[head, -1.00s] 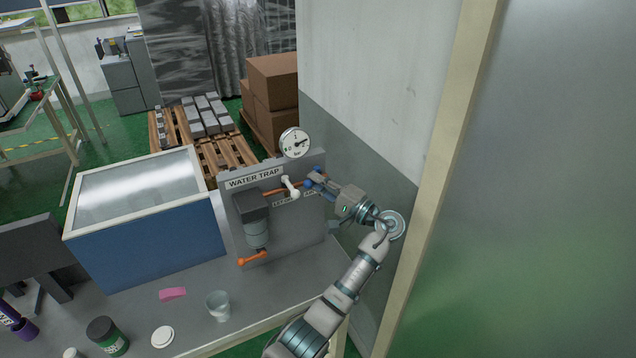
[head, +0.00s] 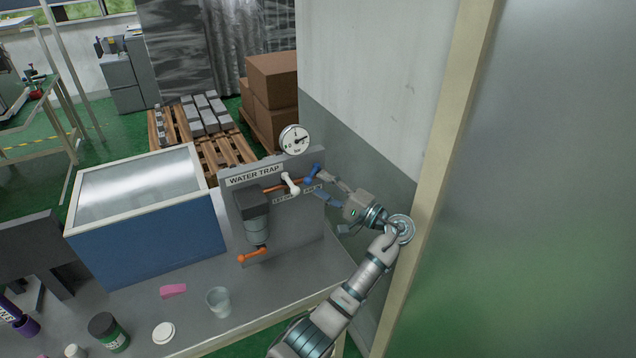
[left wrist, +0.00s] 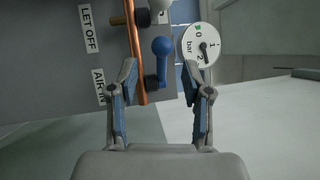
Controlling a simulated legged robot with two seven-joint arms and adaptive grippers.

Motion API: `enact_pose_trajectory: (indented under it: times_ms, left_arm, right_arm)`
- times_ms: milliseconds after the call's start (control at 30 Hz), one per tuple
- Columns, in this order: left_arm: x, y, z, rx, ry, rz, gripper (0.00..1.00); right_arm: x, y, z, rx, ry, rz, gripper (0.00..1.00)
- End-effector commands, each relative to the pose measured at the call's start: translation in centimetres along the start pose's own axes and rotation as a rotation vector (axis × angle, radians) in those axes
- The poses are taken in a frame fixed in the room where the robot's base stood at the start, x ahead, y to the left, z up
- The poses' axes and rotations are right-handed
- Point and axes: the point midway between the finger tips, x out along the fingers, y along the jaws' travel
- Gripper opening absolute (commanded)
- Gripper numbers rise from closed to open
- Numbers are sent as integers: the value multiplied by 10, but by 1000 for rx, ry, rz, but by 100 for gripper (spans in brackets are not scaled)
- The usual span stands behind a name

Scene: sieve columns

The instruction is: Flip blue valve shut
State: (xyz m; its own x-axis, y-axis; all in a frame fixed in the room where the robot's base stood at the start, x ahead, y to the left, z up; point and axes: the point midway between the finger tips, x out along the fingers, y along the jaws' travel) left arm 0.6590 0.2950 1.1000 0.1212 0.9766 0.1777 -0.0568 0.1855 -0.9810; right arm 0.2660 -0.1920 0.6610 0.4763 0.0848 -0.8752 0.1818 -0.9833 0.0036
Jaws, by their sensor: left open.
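The blue valve (head: 312,173) sits at the right end of the copper pipe on the grey water trap panel (head: 300,232). Its blue lever shows in the left wrist view (left wrist: 162,62), rounded end up and roughly alongside the pipe (left wrist: 136,50). My left gripper (head: 323,183) is open just right of the valve. In the left wrist view, its blue-padded fingers (left wrist: 160,72) appear either side of the lever, with gaps showing; the depth between them is unclear. My right gripper is out of view.
A white valve lever (head: 291,184) stands left of the blue one. A round gauge (head: 294,140) sits above the panel. A blue-sided box (head: 150,245) stands left, a clear cup (head: 219,302) in front. The wall (head: 370,170) is close right of my arm.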

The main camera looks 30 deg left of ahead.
Motion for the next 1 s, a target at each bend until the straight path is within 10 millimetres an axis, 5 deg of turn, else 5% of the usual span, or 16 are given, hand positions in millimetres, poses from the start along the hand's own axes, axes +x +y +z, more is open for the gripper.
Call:
enact_pose_trajectory:
  times_ms: [400, 800, 1000]
  left_arm:
    - [-85, 0, 0, 0, 0, -1, 49]
    - [-95, 1, 1, 0, -1, 0, 49]
    - [-94, 19, -1, 6, 18, 29, 2]
  right_arm:
    - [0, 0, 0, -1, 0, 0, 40]
    - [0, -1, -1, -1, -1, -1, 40]
    - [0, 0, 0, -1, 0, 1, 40]
